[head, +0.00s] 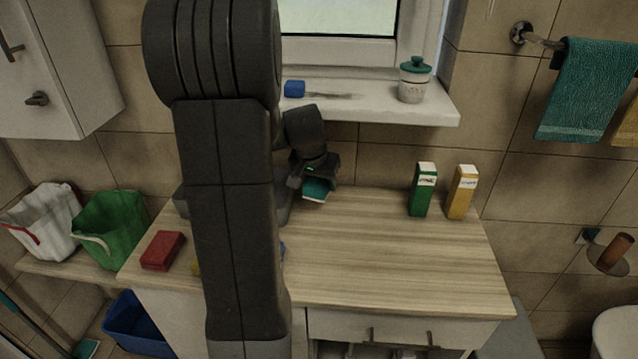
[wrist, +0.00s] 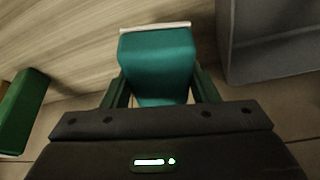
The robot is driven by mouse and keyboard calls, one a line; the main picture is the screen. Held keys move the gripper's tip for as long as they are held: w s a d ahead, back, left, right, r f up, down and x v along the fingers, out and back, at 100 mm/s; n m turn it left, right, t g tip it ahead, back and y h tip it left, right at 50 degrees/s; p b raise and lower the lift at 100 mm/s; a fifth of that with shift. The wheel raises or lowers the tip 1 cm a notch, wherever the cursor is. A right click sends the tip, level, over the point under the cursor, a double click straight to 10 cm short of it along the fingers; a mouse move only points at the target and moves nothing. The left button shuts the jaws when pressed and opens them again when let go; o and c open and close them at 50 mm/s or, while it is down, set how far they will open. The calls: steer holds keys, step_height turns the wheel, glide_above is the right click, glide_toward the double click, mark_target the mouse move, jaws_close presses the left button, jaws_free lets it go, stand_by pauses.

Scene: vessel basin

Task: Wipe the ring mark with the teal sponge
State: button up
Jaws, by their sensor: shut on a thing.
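My gripper (head: 318,180) is shut on the teal sponge (head: 315,190), near the back edge of the wooden counter (head: 380,260). In the wrist view the teal sponge (wrist: 158,58) sits between the two fingers of my gripper (wrist: 158,92), with a pale strip along its far edge. I cannot tell whether the sponge touches the counter. No clear ring mark shows. A dark grey smear (head: 332,95) lies on the window sill, and I cannot tell if it is the mark. My arm hides part of the counter.
A blue block (head: 294,89) and a lidded jar (head: 413,82) stand on the sill. A green carton (head: 423,190) and a yellow carton (head: 461,192) stand at the counter's back right. A red block (head: 162,250) lies at the left. The counter's right front is clear.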

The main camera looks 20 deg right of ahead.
steer(key=shift+r+p, duration=0.9)
steer(key=shift+r, duration=0.65)
steer(key=shift+f, duration=0.1)
